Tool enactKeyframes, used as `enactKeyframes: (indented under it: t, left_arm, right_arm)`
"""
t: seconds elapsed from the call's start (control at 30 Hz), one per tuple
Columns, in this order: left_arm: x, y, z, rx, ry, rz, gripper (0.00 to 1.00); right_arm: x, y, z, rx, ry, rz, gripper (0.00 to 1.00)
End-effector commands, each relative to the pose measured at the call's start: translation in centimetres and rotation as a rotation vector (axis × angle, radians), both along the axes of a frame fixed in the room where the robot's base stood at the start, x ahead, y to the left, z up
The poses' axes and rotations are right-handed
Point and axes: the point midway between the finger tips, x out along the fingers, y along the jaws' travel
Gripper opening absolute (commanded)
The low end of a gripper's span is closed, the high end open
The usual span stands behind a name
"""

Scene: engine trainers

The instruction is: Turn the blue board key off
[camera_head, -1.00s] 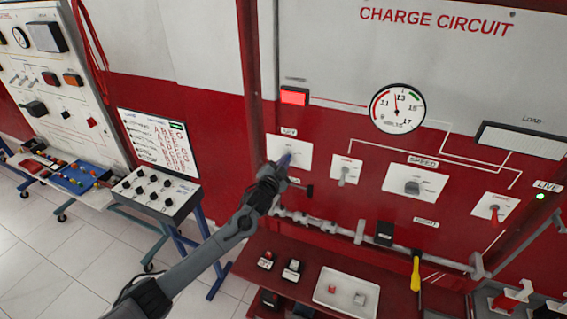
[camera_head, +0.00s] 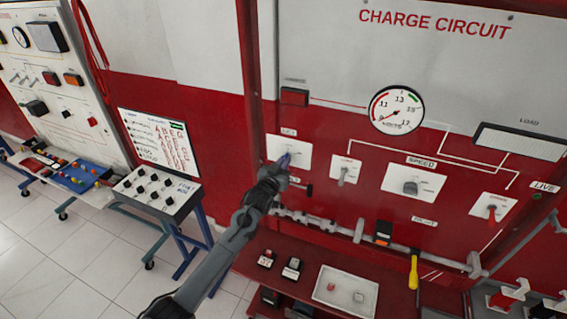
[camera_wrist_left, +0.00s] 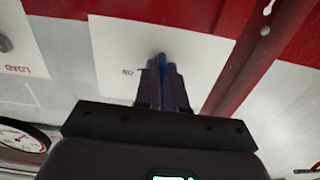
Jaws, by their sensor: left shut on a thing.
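The blue board key (camera_wrist_left: 162,64) sits on a white plate (camera_head: 303,150) on the red lower part of the charge circuit board. My left gripper (camera_head: 285,160) is at that plate, and in the left wrist view (camera_wrist_left: 163,85) its two fingers are shut on the blue key, one on each side. The fingers hide most of the key. An "ON" type marking beside it is small and hard to read. The red charge lamp (camera_head: 294,96) above the key is dark. The live lamp (camera_head: 537,197) at the right is dark too. My right gripper is not in view.
A voltmeter (camera_head: 397,109), load switch (camera_head: 344,171), speed knob (camera_head: 411,187) and red switch (camera_head: 492,212) are right of the key. A grey rail (camera_head: 318,222) runs below, with a yellow-handled screwdriver (camera_head: 414,272). A white tray (camera_head: 328,296) lies on the red shelf.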

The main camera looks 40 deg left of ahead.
Motion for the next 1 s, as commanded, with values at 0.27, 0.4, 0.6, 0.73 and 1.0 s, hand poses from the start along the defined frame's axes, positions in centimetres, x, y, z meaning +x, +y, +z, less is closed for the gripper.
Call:
enactKeyframes:
  t: [0.27, 0.4, 0.6, 0.73, 1.0]
  left_arm:
    - [0.01, 0.0, 0.0, -0.034, -0.009, 0.0, 0.0]
    - [0.01, 0.01, 0.0, -0.035, -0.01, 0.0, 0.0]
    - [0.01, 0.01, 0.0, -0.035, -0.01, 0.0, 0.14]
    - [0.01, 0.0, 0.0, -0.034, -0.009, 0.0, 0.34]
    - [-0.01, 0.0, 0.0, -0.033, -0.009, 0.0, 0.35]
  right_arm:
    - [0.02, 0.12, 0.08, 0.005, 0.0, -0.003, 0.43]
    - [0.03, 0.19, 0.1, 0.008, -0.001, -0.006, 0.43]
    - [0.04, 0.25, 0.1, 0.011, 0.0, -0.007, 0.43]
    - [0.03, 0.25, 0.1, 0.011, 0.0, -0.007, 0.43]
    - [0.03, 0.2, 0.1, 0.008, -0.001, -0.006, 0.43]
